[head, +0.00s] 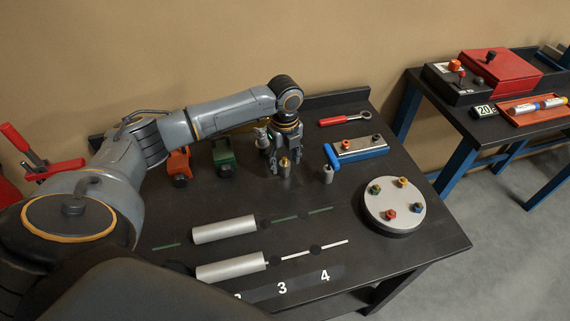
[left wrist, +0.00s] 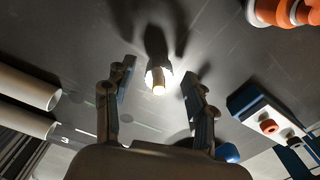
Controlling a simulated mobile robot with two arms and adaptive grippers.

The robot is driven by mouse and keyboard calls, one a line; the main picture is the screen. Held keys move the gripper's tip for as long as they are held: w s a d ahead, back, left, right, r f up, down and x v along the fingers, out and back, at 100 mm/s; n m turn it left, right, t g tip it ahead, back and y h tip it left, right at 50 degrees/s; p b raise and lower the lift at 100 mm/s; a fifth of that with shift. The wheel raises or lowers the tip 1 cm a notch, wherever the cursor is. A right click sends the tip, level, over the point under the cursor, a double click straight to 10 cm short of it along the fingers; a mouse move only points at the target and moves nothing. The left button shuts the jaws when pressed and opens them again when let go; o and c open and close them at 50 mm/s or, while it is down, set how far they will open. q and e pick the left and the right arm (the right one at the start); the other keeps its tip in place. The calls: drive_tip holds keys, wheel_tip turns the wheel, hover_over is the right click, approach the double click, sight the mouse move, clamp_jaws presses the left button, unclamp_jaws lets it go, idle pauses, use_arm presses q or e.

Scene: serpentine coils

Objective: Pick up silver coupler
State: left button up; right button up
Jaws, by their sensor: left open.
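My left gripper (head: 285,165) points down over the dark table, its fingers apart. It also shows in the left wrist view (left wrist: 158,72), with a small upright fitting (left wrist: 158,82) seen between and beyond the fingertips. In the head view this fitting (head: 285,167) looks brass-coloured; I see no grip on it. A small silver coupler (head: 328,174) stands upright on the table to the right of the gripper, near the blue block's left end. I cannot make this coupler out in the left wrist view. My right gripper is not in view.
A blue block (head: 360,151), a red-handled wrench (head: 345,119) and a round plate with coloured knobs (head: 394,207) are to the right. Silver cylinders (head: 225,229) lie in front. Orange (head: 178,164) and green (head: 224,155) tools stand left of the gripper.

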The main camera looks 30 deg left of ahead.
use_arm(q)
wheel_tip(320, 180, down, 2)
drive_tip(key=shift+a+f, duration=0.1)
drive_tip(key=shift+f, duration=0.15)
drive_tip(key=c, duration=0.3)
clamp_jaws()
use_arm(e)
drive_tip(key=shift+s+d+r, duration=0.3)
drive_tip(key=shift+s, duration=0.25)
